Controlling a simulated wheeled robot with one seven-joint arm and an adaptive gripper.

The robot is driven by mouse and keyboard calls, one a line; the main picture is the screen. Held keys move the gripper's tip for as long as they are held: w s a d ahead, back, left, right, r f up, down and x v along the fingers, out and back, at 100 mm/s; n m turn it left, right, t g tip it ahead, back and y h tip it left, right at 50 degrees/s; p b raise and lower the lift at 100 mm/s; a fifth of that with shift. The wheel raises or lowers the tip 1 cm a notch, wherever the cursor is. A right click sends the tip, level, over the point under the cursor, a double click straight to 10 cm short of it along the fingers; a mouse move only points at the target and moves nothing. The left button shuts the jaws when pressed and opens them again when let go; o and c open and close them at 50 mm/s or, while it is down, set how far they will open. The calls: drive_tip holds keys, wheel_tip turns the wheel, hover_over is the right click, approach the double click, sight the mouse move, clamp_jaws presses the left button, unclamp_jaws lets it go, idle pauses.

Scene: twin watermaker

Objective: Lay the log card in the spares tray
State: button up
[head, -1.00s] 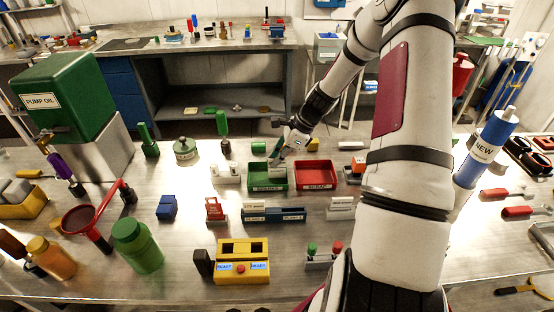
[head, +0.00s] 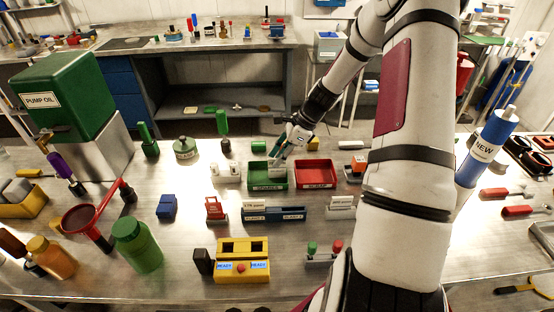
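The spares tray (head: 268,187) is the green open tray near the middle of the bench, with a label on its front. My gripper (head: 277,160) reaches down from the upper right, its fingertips over the green tray. A small pale card-like piece (head: 276,171) shows at the fingertips, low inside or just above the tray. It is too small to tell whether the fingers are shut on it or apart from it. The tray floor behind it is partly hidden.
A red scrap tray (head: 316,174) stands right beside the green tray. Small white pieces (head: 226,170) stand to its left. A blue labelled rack (head: 273,213) and a yellow block with two openings (head: 242,262) are nearer. A green jar (head: 137,245) stands at the left.

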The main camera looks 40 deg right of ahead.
drive_tip(key=v, duration=1.1)
drive_tip(key=s+a+r+n+g+h, duration=0.1)
drive_tip(key=s+a+r+n+h, duration=0.15)
drive_tip(key=a+r+n, duration=0.45)
drive_tip(key=s+a+r+n+h, duration=0.1)
drive_tip(key=s+a+r+n, duration=0.2)
drive_tip(key=a+r+n, duration=0.45)
drive_tip(key=s+a+r+n+t, duration=0.1)
drive_tip(key=s+a+r+n, duration=0.1)
drive_tip(key=s+a+n, duration=0.3)
drive_tip(key=s+a+r+n+t+h, duration=0.1)
drive_tip(key=s+a+n, duration=0.4)
drive_tip(key=s, duration=0.5)
drive_tip(key=shift+s+a+r+t+b, duration=0.2)
drive_tip(key=shift+a+r+t+b, duration=0.1)
drive_tip(key=shift+a+r+t, duration=0.25)
drive_tip(key=shift+d+h, duration=0.1)
drive_tip(key=shift+h, duration=0.15)
